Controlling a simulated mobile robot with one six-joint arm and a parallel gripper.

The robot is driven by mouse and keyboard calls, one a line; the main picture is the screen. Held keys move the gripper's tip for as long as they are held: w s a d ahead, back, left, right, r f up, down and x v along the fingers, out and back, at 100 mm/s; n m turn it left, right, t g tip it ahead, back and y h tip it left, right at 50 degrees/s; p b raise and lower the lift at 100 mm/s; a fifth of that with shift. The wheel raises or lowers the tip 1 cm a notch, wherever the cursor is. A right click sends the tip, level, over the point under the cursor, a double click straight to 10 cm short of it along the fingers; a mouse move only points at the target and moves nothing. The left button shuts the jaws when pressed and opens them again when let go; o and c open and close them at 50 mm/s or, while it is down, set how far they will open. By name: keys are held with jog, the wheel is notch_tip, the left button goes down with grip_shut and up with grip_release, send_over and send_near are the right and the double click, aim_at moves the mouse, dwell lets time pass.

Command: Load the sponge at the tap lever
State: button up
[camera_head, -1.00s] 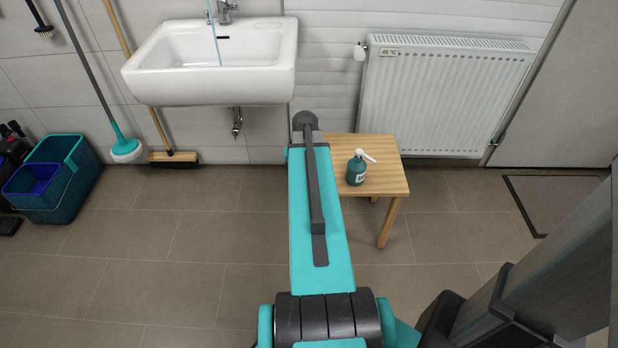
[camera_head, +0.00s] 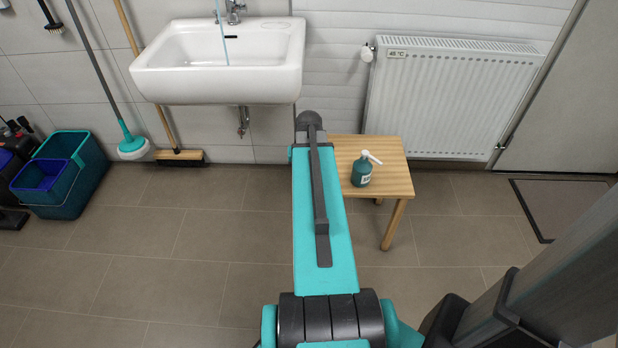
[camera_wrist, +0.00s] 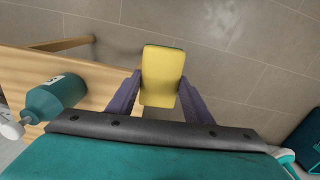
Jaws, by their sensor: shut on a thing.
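A yellow sponge (camera_wrist: 163,76) with a thin green edge shows in the wrist view. My gripper (camera_wrist: 161,88) has its two purple fingers on either side of the sponge and is shut on it. The sponge and fingers are hidden behind my arm in the head view. The tap (camera_head: 232,10) stands at the back of the white sink (camera_head: 220,82), at the top of the head view. The picture's top edge cuts off part of the tap, and I cannot make out its lever clearly.
A wooden stool (camera_head: 392,187) carries a green pump bottle (camera_head: 361,173), also in the wrist view (camera_wrist: 57,96). A radiator (camera_head: 450,100) hangs on the wall at the right. A broom (camera_head: 180,156) and teal bucket (camera_head: 85,190) stand at the left. The floor between is clear.

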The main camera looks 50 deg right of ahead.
jog(key=w+a+r+n, duration=0.4)
jog(key=w+a+r, duration=0.3)
jog(key=w+a, duration=0.25)
jog(key=w+a+r+n, duration=0.4)
jog(key=w+a+r, duration=0.2)
jog(key=w+a, duration=0.3)
jog(key=w+a+r+n, duration=0.4)
jog(key=a+r, duration=0.3)
jog(key=a, duration=0.5)
jog(key=w+a+r+n, duration=0.3)
jog(key=a+r, duration=0.5)
jog(key=a, duration=0.4)
jog(key=shift+w+a+r+n, duration=0.15)
jog(key=shift+w+a+n, duration=0.2)
jog(key=shift+w+n, duration=0.05)
